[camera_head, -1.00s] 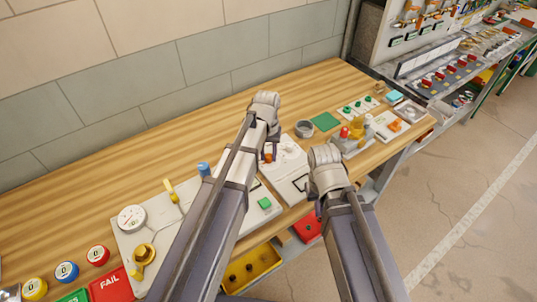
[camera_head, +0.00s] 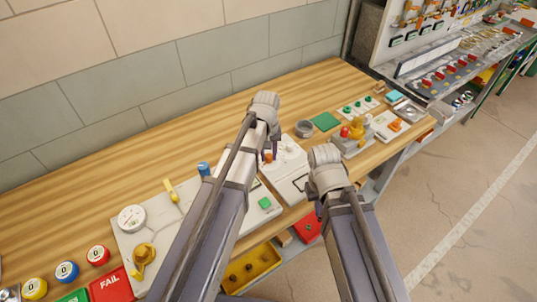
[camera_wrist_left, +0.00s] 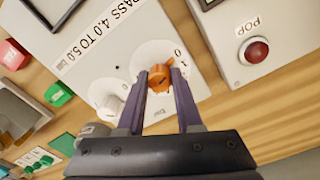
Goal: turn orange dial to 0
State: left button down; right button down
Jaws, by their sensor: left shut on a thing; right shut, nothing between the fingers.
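The orange dial (camera_wrist_left: 160,84) sits on a round white scale on a white panel (camera_wrist_left: 105,50) marked "PASS 4.0 TO 5.0". The digits 0 and 1 show to the right of the dial in the left wrist view; I cannot tell exactly where its pointer stands. My left gripper (camera_wrist_left: 159,73) is shut on the orange dial, one finger on each side. In the head view a bit of the orange dial (camera_head: 267,158) shows below my left wrist. My right gripper (camera_head: 319,208) is shut and empty, over the bench's front edge, right of the panel.
A white dial (camera_wrist_left: 108,98) is beside the orange one. A panel with a red button (camera_wrist_left: 257,50) stands close by. A grey round cup (camera_head: 304,129) and green mat (camera_head: 326,121) lie behind. A yellow bin (camera_head: 250,268) is below the bench edge. Bare wood lies at back left.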

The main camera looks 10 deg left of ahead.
aim_at(268, 155)
pick_arm(q)
jog(key=c, duration=0.6)
grip_release()
jog(key=shift+r, duration=0.1)
notch_tip(268, 155, up, 8)
jog(key=p, duration=0.8)
jog(key=shift+f, duration=0.2)
jog(key=s+d+m, duration=0.2)
jog(key=s, duration=0.4)
jog(key=s+d+f+m+y+b, duration=0.1)
jog(key=s+d+m, duration=0.1)
jog(key=s, duration=0.4)
jog(key=s+d+m, duration=0.2)
jog(key=s+m, duration=0.1)
jog(key=s, duration=0.3)
jog(key=shift+d+f+b, duration=0.15)
jog(key=shift+f+b, duration=0.05)
jog(key=shift+b, duration=0.15)
jog(key=shift+w+y, duration=0.15)
jog(key=shift+y, duration=0.15)
